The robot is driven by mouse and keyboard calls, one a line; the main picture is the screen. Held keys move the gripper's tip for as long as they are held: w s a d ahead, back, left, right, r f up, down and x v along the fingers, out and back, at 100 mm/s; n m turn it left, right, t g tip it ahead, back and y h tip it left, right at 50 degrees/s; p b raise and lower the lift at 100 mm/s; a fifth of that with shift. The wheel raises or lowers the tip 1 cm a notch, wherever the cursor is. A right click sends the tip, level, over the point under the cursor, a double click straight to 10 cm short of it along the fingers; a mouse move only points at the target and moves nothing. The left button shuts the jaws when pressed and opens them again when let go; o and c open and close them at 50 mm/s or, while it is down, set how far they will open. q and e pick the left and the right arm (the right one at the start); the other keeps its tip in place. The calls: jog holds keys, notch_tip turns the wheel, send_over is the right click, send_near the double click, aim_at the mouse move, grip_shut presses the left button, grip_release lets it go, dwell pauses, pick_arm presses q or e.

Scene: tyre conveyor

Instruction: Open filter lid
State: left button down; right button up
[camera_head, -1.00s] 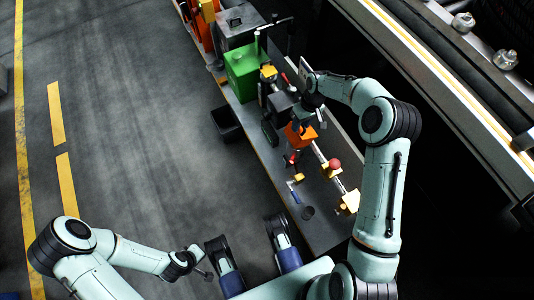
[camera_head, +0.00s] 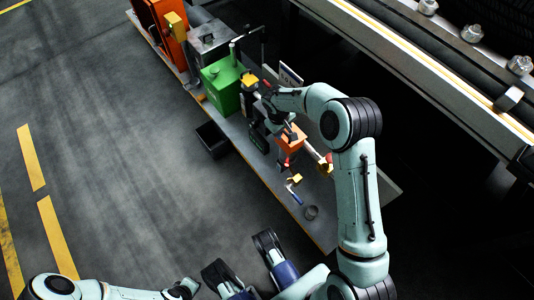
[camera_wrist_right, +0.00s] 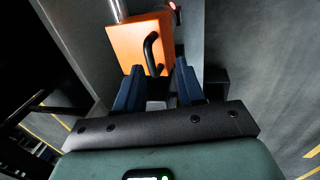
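An orange box (camera_wrist_right: 140,42) with a black curved handle (camera_wrist_right: 153,55) fills the top middle of the right wrist view; I take it to be the filter with its lid. It also shows in the head view (camera_head: 291,140), on the long narrow platform. My right gripper (camera_wrist_right: 158,75) is open, with its two blue fingers apart and the handle's lower end just ahead of and between them. I cannot tell whether they touch the box. In the head view the right gripper is partly hidden by its arm.
A green box (camera_head: 222,88) and a grey box (camera_head: 209,42) stand farther up the platform (camera_head: 322,228). A black bin (camera_head: 212,139) is beside its left edge. A conveyor rail (camera_head: 430,85) runs along the upper right. The floor at left is clear.

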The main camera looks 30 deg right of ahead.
notch_tip(320, 180, up, 10)
jog(key=a+r+p, duration=0.1)
jog(key=a+p, duration=0.1)
jog(key=p, duration=0.1)
jog(key=s+a+f+y+p, duration=0.3)
jog(key=s+a+f+p, duration=0.1)
jog(key=s+a+f, duration=0.2)
jog(key=shift+s+a+f+p, duration=0.3)
jog(key=shift+s+a+f, duration=0.05)
jog(key=shift+a+f, duration=0.45)
